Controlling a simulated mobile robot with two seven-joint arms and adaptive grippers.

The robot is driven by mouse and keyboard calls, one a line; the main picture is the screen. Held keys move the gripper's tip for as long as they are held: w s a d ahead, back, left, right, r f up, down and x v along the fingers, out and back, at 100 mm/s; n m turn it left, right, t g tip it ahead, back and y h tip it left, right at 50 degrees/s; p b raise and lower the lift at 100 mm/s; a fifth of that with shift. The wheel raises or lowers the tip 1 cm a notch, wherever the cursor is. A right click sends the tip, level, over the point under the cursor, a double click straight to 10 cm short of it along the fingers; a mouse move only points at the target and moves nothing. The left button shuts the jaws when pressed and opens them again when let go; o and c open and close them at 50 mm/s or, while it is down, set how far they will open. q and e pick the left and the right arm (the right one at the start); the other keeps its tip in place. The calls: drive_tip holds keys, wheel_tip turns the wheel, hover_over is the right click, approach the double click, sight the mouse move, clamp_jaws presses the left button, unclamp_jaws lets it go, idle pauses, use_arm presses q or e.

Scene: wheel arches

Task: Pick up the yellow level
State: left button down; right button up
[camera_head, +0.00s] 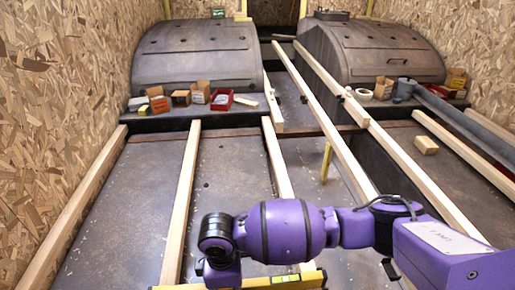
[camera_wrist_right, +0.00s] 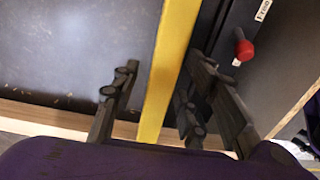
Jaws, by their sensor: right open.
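The yellow level (camera_head: 312,280) lies along the bottom edge of the head view, with vials showing on its face. My right arm covers part of it. In the right wrist view the yellow level (camera_wrist_right: 172,65) runs as a long bar between the fingers of my right gripper (camera_wrist_right: 163,70). The gripper is open, with a dark finger on each side of the bar and a visible gap on the left side. In the head view the fingers are mostly hidden below my purple wrist. My left gripper is not in view.
Wooden beams (camera_head: 182,200) run lengthwise over the dark floor panels. Two dark wheel arches (camera_head: 195,55) stand at the back, with small boxes and a red bin (camera_head: 221,101) on the ledge. A red knob (camera_wrist_right: 244,50) shows right of the level. A short yellow piece (camera_head: 326,163) stands mid-floor.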

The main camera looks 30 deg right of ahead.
drive_tip(key=shift+w+r, duration=0.1)
drive_tip(key=shift+w, duration=0.1)
clamp_jaws()
idle(0.3)
